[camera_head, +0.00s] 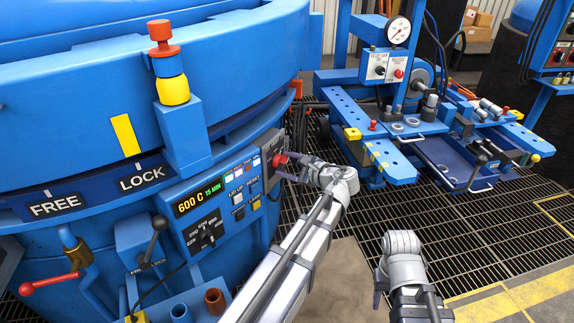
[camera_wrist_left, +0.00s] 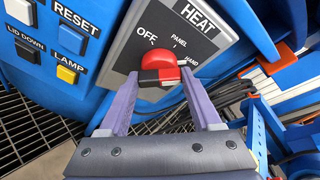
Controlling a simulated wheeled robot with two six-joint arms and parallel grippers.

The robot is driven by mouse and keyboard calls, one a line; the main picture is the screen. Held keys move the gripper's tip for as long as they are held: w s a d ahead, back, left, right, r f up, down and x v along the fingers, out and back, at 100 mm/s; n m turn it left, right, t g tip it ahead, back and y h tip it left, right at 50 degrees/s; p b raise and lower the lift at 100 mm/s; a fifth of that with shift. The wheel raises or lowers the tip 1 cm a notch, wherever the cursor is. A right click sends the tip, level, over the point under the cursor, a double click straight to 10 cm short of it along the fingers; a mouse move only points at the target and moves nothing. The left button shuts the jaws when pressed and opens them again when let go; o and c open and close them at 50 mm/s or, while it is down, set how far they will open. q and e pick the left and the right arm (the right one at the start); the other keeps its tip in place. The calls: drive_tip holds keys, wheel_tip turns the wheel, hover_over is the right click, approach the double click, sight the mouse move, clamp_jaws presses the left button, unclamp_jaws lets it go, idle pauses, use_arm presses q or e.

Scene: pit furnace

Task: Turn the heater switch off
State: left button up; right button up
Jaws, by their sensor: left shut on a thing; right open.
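The heater switch is a red rotary knob (camera_wrist_left: 157,62) with a black lower part, on a grey plate (camera_wrist_left: 205,50) marked HEAT, OFF, PANEL and HAND. It also shows as a red knob (camera_head: 279,160) at the right end of the furnace panel in the head view. My left gripper (camera_wrist_left: 158,82) is shut on the knob, one purple finger on each side. The same gripper (camera_head: 287,168) reaches the panel from the right in the head view. Which mark the knob points to I cannot tell. My right gripper (camera_head: 378,288) is open and empty, low over the floor.
Beside the switch are the RESET button (camera_wrist_left: 70,38), the yellow LAMP button (camera_wrist_left: 67,75) and a display (camera_head: 198,198) reading 600 C 15 MIN. A black-knobbed lever (camera_head: 158,224) stands lower left. A blue workbench (camera_head: 400,135) stands at the right. Grating floor lies between.

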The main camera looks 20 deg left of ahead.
use_arm(q)
drive_tip(key=c, duration=0.7)
drive_tip(key=shift+c, duration=0.2)
drive_tip(key=shift+f, duration=0.1)
use_arm(e)
drive_tip(key=shift+f, duration=0.15)
use_arm(q)
drive_tip(key=n+y+b, duration=0.2)
drive_tip(key=n+b, duration=0.2)
drive_tip(key=n, duration=0.2)
drive_tip(key=n+t+y+b, duration=0.1)
drive_tip(key=n+y+b, duration=0.1)
drive_tip(key=n+b, duration=0.3)
drive_tip(key=f+n+t+y+b, duration=0.1)
drive_tip(key=n+y+b, duration=0.1)
drive_tip(key=n+b, duration=0.3)
drive_tip(key=shift+n, duration=1.4)
use_arm(e)
wheel_tip(320, 180, down, 14)
drive_tip(key=shift+a+r, duration=0.1)
drive_tip(key=shift+r, duration=0.15)
use_arm(q)
drive_tip(key=shift+n, duration=0.3)
use_arm(e)
drive_tip(key=shift+f, duration=0.1)
use_arm(q)
drive_tip(key=o, duration=1.4)
